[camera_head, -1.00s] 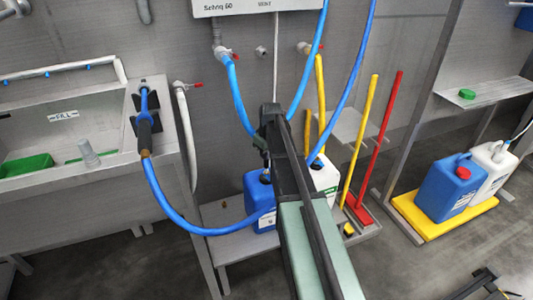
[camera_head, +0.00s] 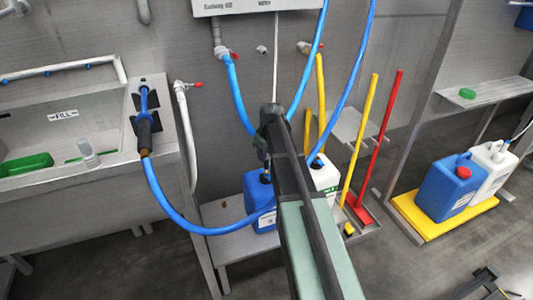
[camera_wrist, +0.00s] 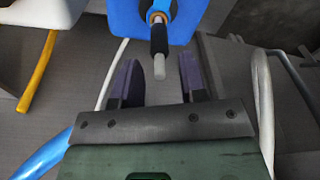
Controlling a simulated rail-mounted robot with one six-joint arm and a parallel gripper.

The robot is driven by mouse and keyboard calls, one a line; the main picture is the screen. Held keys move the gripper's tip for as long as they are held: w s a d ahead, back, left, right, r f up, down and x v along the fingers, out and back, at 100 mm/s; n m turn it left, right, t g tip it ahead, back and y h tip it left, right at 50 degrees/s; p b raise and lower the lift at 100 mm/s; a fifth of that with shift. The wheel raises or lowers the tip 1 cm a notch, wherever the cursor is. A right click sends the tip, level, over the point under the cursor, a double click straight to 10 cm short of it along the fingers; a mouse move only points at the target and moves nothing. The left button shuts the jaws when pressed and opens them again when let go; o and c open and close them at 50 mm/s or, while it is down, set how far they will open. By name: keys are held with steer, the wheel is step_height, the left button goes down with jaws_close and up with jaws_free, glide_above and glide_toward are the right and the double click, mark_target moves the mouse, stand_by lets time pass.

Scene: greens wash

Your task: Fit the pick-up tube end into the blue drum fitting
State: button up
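The blue drum (camera_head: 258,205) stands on a low grey bench, partly behind my arm in the head view. In the wrist view the drum (camera_wrist: 195,20) is at the top, with its pale ring fitting (camera_wrist: 154,17). A black sleeve with a grey tip, apparently the pick-up tube end (camera_wrist: 159,66), lines up with that fitting. I cannot tell whether it sits inside the fitting or only in front of it. My gripper (camera_wrist: 160,60) has its dark fingers apart, with visible gaps on both sides of the tube end. In the head view the fingertips are hidden.
A white drum (camera_head: 326,178) stands right beside the blue drum. Blue hoses (camera_head: 235,100) hang from the wall unit, and one loops left to the sink (camera_head: 75,145). Yellow (camera_head: 362,130) and red (camera_head: 384,140) handles stand at right. Another blue drum (camera_head: 446,192) is on a yellow tray (camera_head: 432,236).

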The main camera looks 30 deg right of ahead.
step_height(320, 180, up, 10)
steer(key=s+p, duration=0.1)
steer(key=p, duration=0.8)
steer(key=shift+d, duration=0.15)
steer(key=shift+s, duration=0.1)
steer(key=s+a+m+g, duration=0.1)
steer(key=s+a, duration=0.9)
steer(key=a, duration=0.2)
steer(key=s+a+m, duration=0.2)
steer(key=s+a, duration=0.8)
steer(key=a, duration=0.2)
step_height(320, 180, up, 15)
steer(key=p, duration=1.5)
steer(key=shift+w+d+r, duration=0.15)
steer(key=shift+w+d, duration=0.2)
